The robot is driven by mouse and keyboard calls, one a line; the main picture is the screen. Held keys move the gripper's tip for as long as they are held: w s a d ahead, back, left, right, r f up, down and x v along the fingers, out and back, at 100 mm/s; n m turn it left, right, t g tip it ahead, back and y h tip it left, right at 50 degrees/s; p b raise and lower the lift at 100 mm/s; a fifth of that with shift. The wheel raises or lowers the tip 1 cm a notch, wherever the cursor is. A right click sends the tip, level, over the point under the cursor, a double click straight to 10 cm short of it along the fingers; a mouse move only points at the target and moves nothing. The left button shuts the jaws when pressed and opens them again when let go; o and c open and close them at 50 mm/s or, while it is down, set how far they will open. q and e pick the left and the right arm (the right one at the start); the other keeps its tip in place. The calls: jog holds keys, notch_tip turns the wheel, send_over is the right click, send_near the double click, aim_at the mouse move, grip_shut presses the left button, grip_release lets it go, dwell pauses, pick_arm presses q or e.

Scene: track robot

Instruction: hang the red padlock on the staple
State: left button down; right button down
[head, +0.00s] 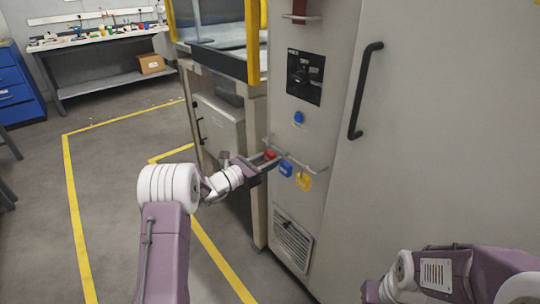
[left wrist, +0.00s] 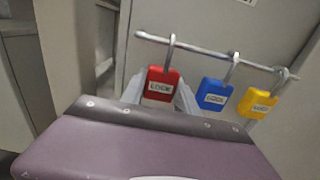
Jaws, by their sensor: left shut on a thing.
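The red padlock (head: 270,154) hangs by its shackle on a thin metal rail (head: 311,167) on the grey cabinet. My left gripper (head: 265,161) is shut on it. In the left wrist view the red padlock (left wrist: 160,86) shows upright between the two pale fingers, its shackle still around the rail (left wrist: 205,51). A black panel (head: 305,77) with a switch-like part is higher on the cabinet; I cannot make out a staple there for sure. My right arm shows at the lower right, but its gripper is out of view.
A blue padlock (head: 286,169) and a yellow padlock (head: 303,181) hang on the same rail, just right of the red one. A blue button (head: 298,117) sits above the rail. A long black handle (head: 364,91) sticks out at the right. A vent (head: 293,240) is below.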

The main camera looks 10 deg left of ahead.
aim_at(267, 156)
pick_arm(q)
jog(key=shift+r, duration=0.15)
jog(key=shift+r+p, duration=0.55)
jog(key=shift+r, duration=0.1)
jog(key=shift+v, duration=2.45)
jog(key=v, duration=0.8)
